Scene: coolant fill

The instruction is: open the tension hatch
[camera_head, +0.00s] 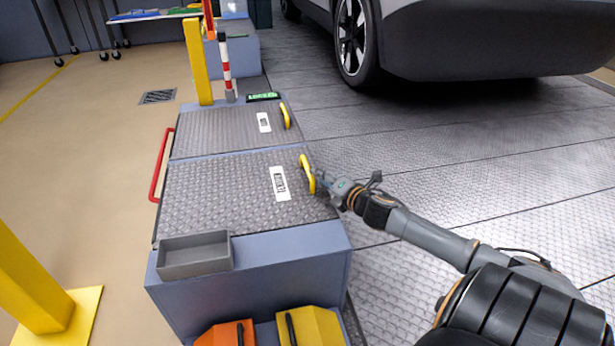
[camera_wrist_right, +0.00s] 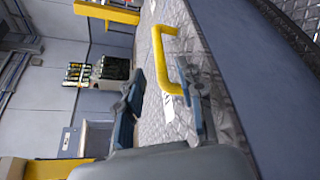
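Two grey tread-plate hatches lie on top of the blue-grey cabinet, a near one (camera_head: 225,190) and a far one (camera_head: 215,130). Both look shut. Each has a white label and a yellow handle at its right side; I cannot read the labels clearly, so I cannot tell which is the tension hatch. My right gripper (camera_head: 325,181) is at the near hatch's yellow handle (camera_head: 307,174). In the right wrist view the right gripper (camera_wrist_right: 163,108) has its fingers apart, with the yellow handle (camera_wrist_right: 160,50) just ahead, close to one finger. I cannot tell whether they touch. My left gripper is out of view.
A grey tray (camera_head: 195,262) sits on the cabinet's near end. A red rail (camera_head: 160,165) runs along the left side. Yellow posts (camera_head: 197,62) and a red-white post (camera_head: 225,65) stand nearby. A car (camera_head: 460,40) is at the back right.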

